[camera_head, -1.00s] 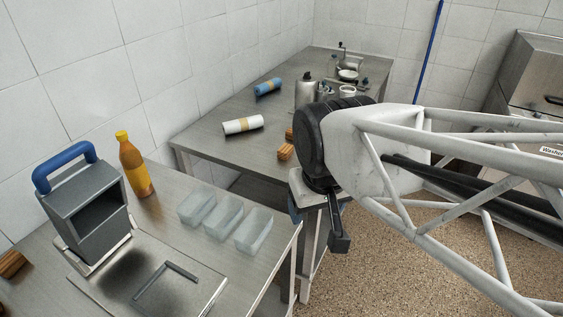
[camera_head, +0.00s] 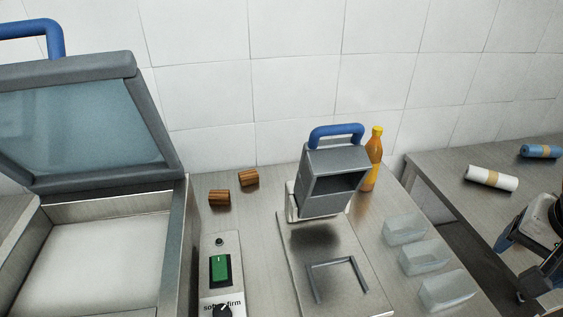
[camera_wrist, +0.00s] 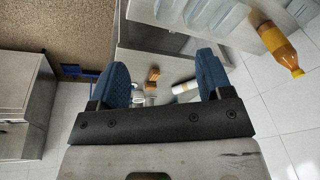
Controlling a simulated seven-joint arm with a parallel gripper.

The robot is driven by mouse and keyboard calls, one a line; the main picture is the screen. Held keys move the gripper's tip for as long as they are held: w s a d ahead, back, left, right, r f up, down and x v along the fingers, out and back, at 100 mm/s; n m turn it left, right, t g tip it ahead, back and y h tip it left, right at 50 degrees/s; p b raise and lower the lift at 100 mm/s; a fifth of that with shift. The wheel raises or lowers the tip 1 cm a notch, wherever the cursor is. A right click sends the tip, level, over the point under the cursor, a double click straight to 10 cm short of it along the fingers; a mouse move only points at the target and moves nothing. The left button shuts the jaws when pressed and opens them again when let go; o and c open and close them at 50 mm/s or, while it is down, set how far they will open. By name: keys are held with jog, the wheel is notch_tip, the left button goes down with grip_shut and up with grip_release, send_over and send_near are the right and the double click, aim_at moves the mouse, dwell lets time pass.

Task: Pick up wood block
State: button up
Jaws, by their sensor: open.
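Two small brown striped wood blocks stand on the steel table near the back wall in the head view, one nearer (camera_head: 219,197) and one a little right and farther back (camera_head: 249,178). My gripper (camera_wrist: 162,64) shows in the wrist view with its two blue fingers spread wide and nothing between them. Beyond the fingers, small and far off, wood blocks (camera_wrist: 153,74) lie on another table.
An open-lidded machine (camera_head: 165,262) stands left of the blocks. A grey device with a blue handle (camera_head: 335,180), an orange bottle (camera_head: 372,165) and clear trays (camera_head: 404,229) are to the right. A green-switch panel (camera_head: 220,268) lies in front. A white roll (camera_head: 491,179) is on the far table.

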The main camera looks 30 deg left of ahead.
jog(key=w+a+r+m+y, duration=0.1)
jog(key=w+a+r+m, duration=0.15)
jog(key=w+a, duration=0.45)
jog(key=w+a+r+m+g+y, duration=0.1)
jog(key=w+a+r+m, duration=0.2)
jog(key=a, duration=0.8)
jog(key=w+a+r+m+y, duration=0.1)
jog(key=w+a+r+m, duration=0.1)
jog(key=w+a+r, duration=0.5)
jog(key=g, duration=0.4)
send_near(220, 193)
notch_tip(220, 193, down, 2)
jog(key=shift+s+a+f+m, duration=0.25)
jog(key=shift+a+f+m, duration=0.1)
jog(key=shift+a, duration=0.15)
jog(key=shift+x, duration=1.25)
